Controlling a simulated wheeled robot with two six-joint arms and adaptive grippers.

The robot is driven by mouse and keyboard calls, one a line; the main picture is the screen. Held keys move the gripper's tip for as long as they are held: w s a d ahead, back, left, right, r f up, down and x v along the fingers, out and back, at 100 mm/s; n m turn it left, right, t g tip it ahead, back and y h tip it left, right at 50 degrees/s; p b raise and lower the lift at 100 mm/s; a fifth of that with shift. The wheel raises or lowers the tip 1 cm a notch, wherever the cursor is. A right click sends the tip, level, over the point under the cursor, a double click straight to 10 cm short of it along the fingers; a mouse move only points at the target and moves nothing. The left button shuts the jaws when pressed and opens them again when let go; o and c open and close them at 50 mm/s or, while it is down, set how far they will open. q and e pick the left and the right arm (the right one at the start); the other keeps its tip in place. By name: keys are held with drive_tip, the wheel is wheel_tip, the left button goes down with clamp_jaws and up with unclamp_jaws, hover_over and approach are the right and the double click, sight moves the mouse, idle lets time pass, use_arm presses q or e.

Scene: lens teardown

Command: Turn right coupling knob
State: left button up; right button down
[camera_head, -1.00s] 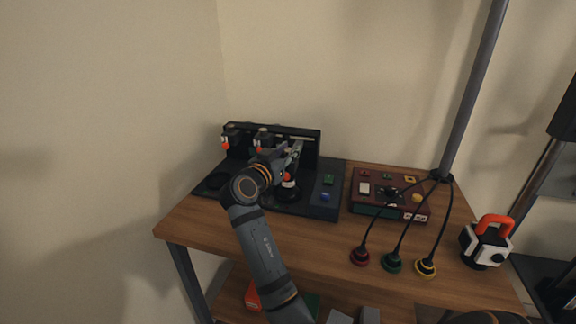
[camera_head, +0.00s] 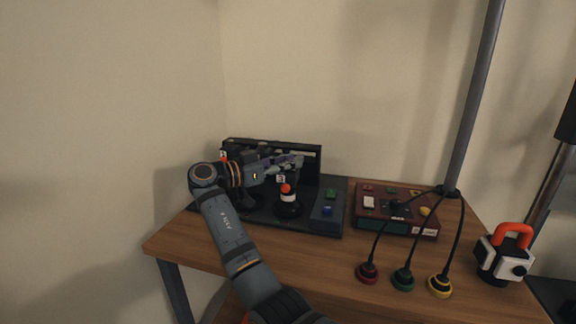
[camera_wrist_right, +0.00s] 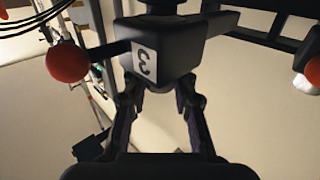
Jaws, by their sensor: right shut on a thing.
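The right coupling knob is a black block (camera_wrist_right: 168,48) marked 3, with a red ball on a short side arm (camera_wrist_right: 68,61). In the head view its red ball (camera_head: 286,188) shows above a dark round base with a white band, at the right of the black fixture (camera_head: 317,208). My right gripper (camera_head: 298,161) reaches over it from the left, lying nearly level. In the right wrist view its fingers (camera_wrist_right: 158,90) are closed on the black block. My arm hides much of the fixture's left part. My left gripper is not in view.
A dark red control box (camera_head: 372,224) stands right of the fixture. Red (camera_head: 367,273), green (camera_head: 403,280) and yellow (camera_head: 440,287) cabled plugs lie before it. A white and black block with an orange handle (camera_head: 512,236) stands at the table's right end. A grey pole (camera_head: 475,100) rises behind.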

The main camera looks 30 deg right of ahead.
idle(0.5)
drive_tip(key=c, duration=1.1)
unclamp_jaws()
drive_tip(key=shift+o, duration=0.2)
drive_tip(key=shift+a, duration=0.1)
drive_tip(key=w+a, duration=0.1)
drive_tip(key=a, duration=1)
drive_tip(key=shift+a, duration=0.35)
